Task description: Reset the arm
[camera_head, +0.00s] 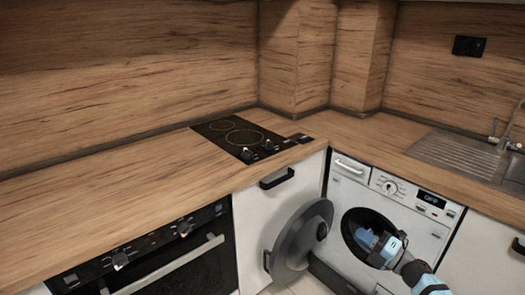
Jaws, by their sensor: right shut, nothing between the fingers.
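My right arm comes in from the bottom right, and my right gripper (369,240) is at the round opening of the washing machine (419,221). Its fingertips reach into the dark drum opening and are small in the picture; the gripper is shut and empty. The round door (299,243) of the machine stands swung open to the left of the opening. My left gripper is not in view.
The wooden countertop (120,215) is clear, with a black two-ring hob (236,133) set in it. A black oven (180,270) is at the lower left. A steel sink (457,152) with a tap is at the right. The open door takes up room left of my gripper.

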